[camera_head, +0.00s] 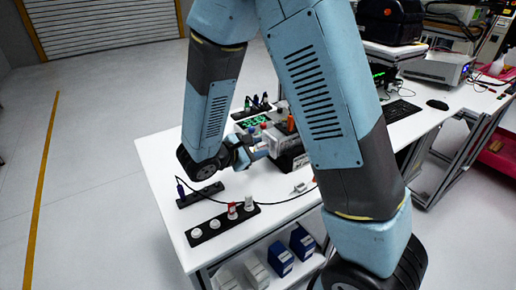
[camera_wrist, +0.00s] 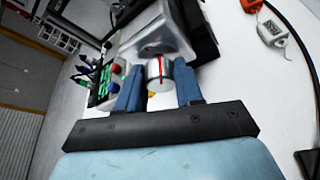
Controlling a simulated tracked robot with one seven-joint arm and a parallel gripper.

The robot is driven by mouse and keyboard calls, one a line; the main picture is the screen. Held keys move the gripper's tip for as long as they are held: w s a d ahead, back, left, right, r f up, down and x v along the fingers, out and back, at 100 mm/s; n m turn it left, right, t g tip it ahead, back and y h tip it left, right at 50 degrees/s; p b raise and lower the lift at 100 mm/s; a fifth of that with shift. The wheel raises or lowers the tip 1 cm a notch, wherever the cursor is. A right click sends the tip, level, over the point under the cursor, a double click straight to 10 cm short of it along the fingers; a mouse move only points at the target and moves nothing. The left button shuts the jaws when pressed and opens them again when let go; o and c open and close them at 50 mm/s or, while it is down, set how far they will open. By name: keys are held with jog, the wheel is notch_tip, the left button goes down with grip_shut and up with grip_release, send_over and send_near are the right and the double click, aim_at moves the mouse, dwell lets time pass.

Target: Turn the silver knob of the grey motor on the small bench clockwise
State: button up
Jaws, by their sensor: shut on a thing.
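The silver knob (camera_wrist: 158,70) shows in the wrist view between my two blue fingers, with a red line on its face. My gripper (camera_wrist: 159,90) is shut on the knob, one finger on each side. The grey motor (camera_wrist: 158,28) is right behind the knob. In the head view my gripper (camera_head: 252,149) reaches the motor from the left, and the motor (camera_head: 287,138) is partly hidden by my arm. The knob cannot be made out in the head view. The small bench (camera_head: 160,160) is white.
A black cable crosses the bench top. A green-lit board (camera_head: 252,122) stands at the back. Blue boxes (camera_head: 281,260) sit on the shelf below.

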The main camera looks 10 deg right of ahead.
jog(key=m+t, duration=0.1)
jog(key=m, duration=0.1)
jog(key=m+t, duration=0.1)
jog(key=m, duration=0.1)
jog(key=shift+s+d+f, duration=0.1)
jog(key=shift+s+f, duration=0.1)
jog(key=m+t, duration=0.1)
jog(key=m, duration=0.1)
jog(key=m+t, duration=0.1)
jog(key=shift+s+f+m+h, duration=0.1)
jog(key=shift+f+m+h, duration=0.1)
jog(key=shift+m+h, duration=0.15)
jog(key=shift+m, duration=0.25)
jog(key=o, duration=1)
jog(key=shift+o, duration=0.2)
jog(key=shift+r+t, duration=0.1)
jog(key=shift+t, duration=0.2)
jog(key=v, duration=1.3)
jog(key=shift+s+a, duration=0.2)
jog(key=shift+a, duration=0.15)
